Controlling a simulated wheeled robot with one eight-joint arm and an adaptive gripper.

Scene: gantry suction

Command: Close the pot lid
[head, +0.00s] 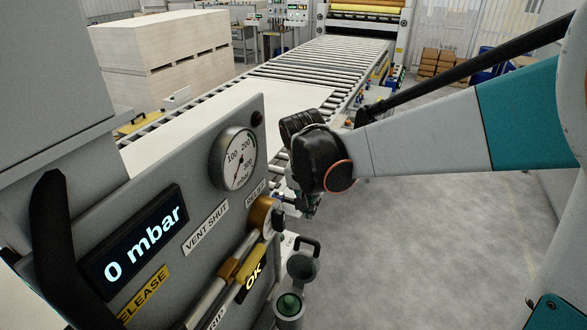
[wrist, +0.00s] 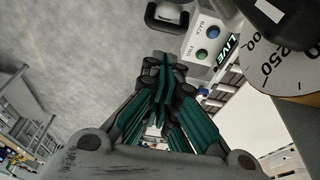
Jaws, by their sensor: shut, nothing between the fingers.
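A small grey pot (head: 289,322) with a green inside sits at the lower edge of the head view, beside the grey control panel. Its grey round lid (head: 301,268) appears raised behind the pot, with a dark loop handle. A dark loop handle (wrist: 167,17), likely the lid's, shows at the top of the wrist view. My gripper (head: 308,209) hangs above the lid and apart from it, to the right of the panel. In the wrist view my gripper (wrist: 165,75) has its green-sided fingers together and empty.
The panel (head: 202,180) carries a pressure gauge (head: 233,159), a 0 mbar display (head: 132,242) and a brass fitting (head: 261,216) close to my gripper. A button box (wrist: 208,40) is near my fingers. A roller conveyor (head: 315,65) runs behind. Floor at right is clear.

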